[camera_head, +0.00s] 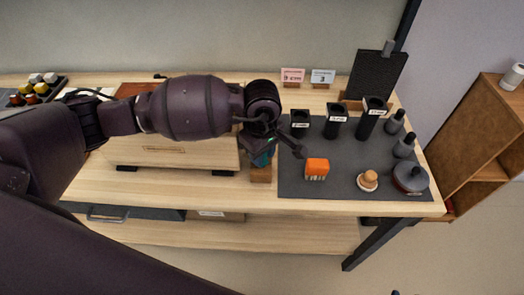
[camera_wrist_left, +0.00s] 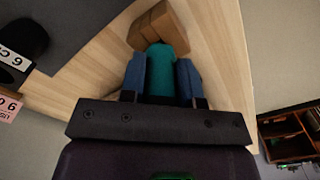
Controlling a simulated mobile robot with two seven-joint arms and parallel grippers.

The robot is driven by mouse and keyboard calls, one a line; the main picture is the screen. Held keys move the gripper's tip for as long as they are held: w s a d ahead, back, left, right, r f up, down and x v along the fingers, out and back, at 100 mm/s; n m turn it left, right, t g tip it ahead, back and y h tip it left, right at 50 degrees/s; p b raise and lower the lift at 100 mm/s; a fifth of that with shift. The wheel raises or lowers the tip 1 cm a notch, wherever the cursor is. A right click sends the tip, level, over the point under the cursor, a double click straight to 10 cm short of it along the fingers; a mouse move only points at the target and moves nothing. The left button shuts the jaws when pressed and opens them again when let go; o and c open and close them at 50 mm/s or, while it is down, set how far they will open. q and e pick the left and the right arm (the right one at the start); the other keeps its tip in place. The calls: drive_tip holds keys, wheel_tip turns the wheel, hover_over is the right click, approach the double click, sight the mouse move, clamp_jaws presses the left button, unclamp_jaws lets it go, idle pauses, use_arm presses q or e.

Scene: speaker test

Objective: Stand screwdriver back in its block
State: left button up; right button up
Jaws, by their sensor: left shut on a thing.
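My left gripper (camera_head: 264,153) is shut on the teal handle of the screwdriver (camera_wrist_left: 166,70), between its two blue finger pads. The wooden block (camera_head: 261,173) stands at the left edge of the dark mat, directly below the gripper. In the left wrist view the block (camera_wrist_left: 157,24) lies just beyond the handle, and the handle overlaps its near side. The screwdriver's shaft is hidden, so I cannot tell whether it is inside the block. A tiny dark and blue tip at the bottom edge of the head view may be my right gripper; its jaws do not show.
The dark mat (camera_head: 335,190) holds an orange block (camera_head: 317,168), a tan knobbed piece (camera_head: 367,180), a dark round pot (camera_head: 410,179), and several black labelled cups at the back. A wooden box (camera_head: 170,155) stands left of the block. Bare tabletop lies along the front edge.

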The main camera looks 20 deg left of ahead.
use_arm(q)
drive_tip(key=shift+f, duration=0.4)
use_arm(e)
drive_tip(key=shift+s+f, duration=0.1)
drive_tip(key=shift+f, duration=0.25)
use_arm(q)
drive_tip(key=o, duration=1.1)
use_arm(e)
drive_tip(key=shift+r, duration=0.1)
use_arm(q)
wheel_tip(320, 180, up, 4)
drive_tip(key=shift+w+r, duration=0.1)
wheel_tip(320, 180, up, 5)
drive_tip(key=shift+r, duration=0.85)
use_arm(e)
drive_tip(key=shift+w+r, duration=0.35)
drive_tip(key=shift+r, duration=0.35)
